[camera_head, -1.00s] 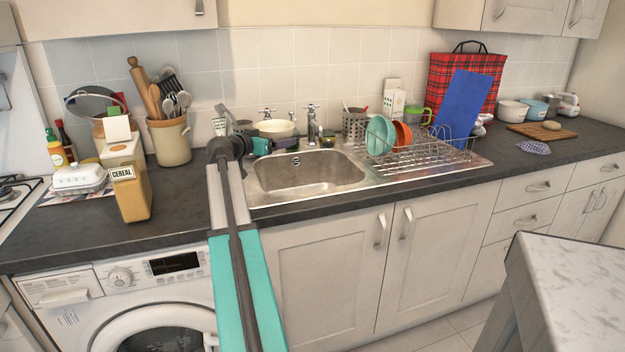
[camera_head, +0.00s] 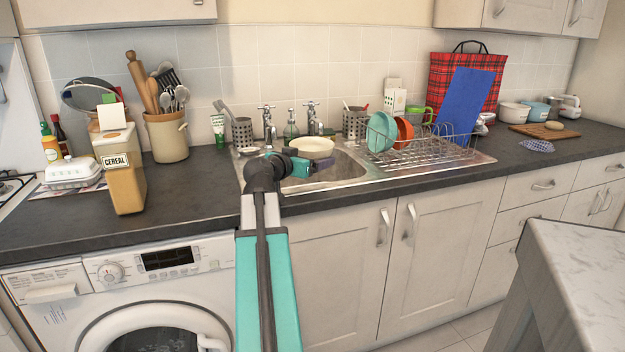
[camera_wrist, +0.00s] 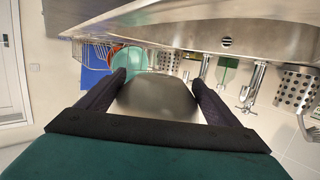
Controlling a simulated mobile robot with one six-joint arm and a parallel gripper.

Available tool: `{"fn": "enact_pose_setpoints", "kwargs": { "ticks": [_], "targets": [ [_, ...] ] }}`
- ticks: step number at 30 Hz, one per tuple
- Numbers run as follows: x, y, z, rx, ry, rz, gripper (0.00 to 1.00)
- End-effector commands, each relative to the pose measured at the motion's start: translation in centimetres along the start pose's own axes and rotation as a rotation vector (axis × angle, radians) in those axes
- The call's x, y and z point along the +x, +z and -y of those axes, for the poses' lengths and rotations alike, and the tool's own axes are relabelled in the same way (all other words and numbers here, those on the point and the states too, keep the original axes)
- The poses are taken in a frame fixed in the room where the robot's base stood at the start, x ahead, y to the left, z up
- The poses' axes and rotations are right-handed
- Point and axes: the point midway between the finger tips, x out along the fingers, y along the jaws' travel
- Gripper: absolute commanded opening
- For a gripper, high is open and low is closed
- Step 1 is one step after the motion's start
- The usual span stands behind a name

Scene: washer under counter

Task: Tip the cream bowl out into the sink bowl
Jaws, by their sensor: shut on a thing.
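The cream bowl (camera_head: 312,145) is held above the sink bowl (camera_head: 346,169) in the head view, near its back left part. It looks roughly upright, with its open side up; its contents cannot be made out. My gripper (camera_head: 322,160) is shut on the bowl from the near side, and the wrist covers part of the sink. In the wrist view, which looks upside down, the two dark fingers sit on either side of the shaded bowl (camera_wrist: 158,98). The metal sink (camera_wrist: 215,32) spans the top of that view.
Taps (camera_head: 268,124), a soap bottle (camera_head: 291,126) and cutlery holders (camera_head: 242,132) stand behind the sink. A dish rack (camera_head: 440,152) with plates is to its right. A cereal box (camera_head: 120,172) and utensil crock (camera_head: 167,138) stand left. The counter between cereal box and sink is clear.

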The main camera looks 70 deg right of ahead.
Motion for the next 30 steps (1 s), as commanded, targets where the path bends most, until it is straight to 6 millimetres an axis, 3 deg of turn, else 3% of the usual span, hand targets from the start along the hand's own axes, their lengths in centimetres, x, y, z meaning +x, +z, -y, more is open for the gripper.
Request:
{"fn": "enact_pose_setpoints", "kwargs": {
  "ticks": [15, 22, 30],
  "targets": [
    [0.4, 3.4, -8.7, 0.015, 0.078, -0.005, 0.37],
    [1.2, 4.0, -11.0, 0.021, 0.110, -0.005, 0.37],
    [1.5, 4.1, -11.8, 0.023, 0.121, -0.006, 0.37]
  ]
}}
